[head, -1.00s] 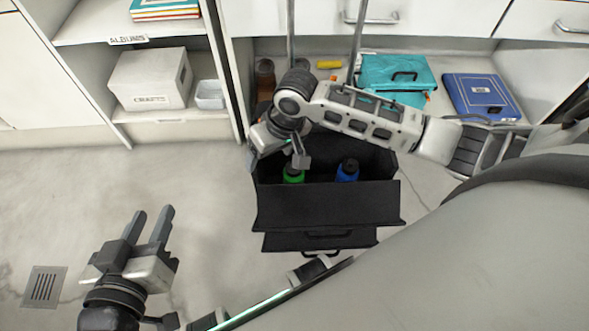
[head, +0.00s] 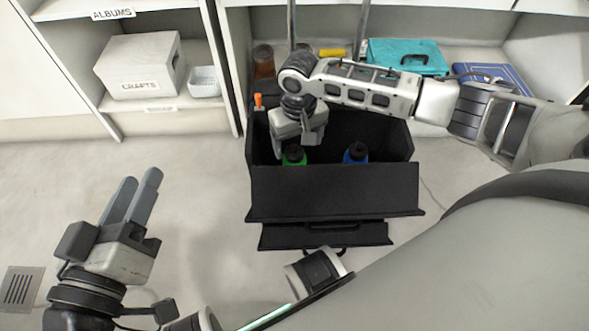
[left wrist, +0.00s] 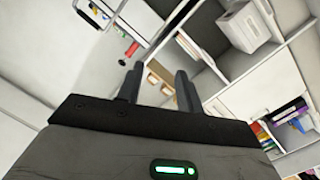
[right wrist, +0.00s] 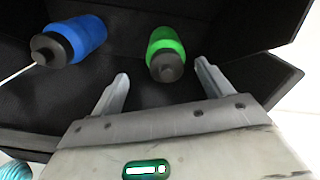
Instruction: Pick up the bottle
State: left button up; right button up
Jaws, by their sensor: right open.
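A green bottle (head: 294,160) with a dark cap stands in a black open case (head: 335,190). My right gripper (head: 310,146) is inside the case opening, by the green bottle. In the right wrist view, the green bottle (right wrist: 165,42) shows between and beyond my open fingers (right wrist: 161,70), and the blue bottle (right wrist: 85,36) is to the left. My right gripper holds nothing. My left gripper (head: 138,192) is open and empty over the floor at left; its fingers (left wrist: 160,82) also show in the left wrist view.
A shelf behind the case holds a brown jar (head: 264,62), a teal case (head: 405,55) and a blue binder (head: 490,74). A white crafts box (head: 138,66) and small white bin (head: 204,82) are on the left shelf. An orange-handled item (head: 258,101) is at the case's back left.

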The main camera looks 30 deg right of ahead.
aim_at(295, 156)
jog(key=shift+f, duration=0.35)
jog(key=f+b, duration=0.2)
jog(key=f, duration=0.1)
jog(key=f+b, duration=0.1)
jog(key=shift+w+a+f+b, duration=0.1)
jog(key=shift+a+f+b, duration=0.15)
jog(key=shift+a+b, duration=0.15)
pick_arm(q)
notch_tip(295, 156, up, 6)
jog(key=w+m+t+h, duration=0.2)
jog(key=m+t, duration=0.2)
jog(key=shift+w+a+r+m+h, duration=0.2)
jog(key=shift+a+r+m+h, duration=0.1)
jog(key=shift+a, duration=0.15)
pick_arm(e)
jog(key=c, duration=1.2)
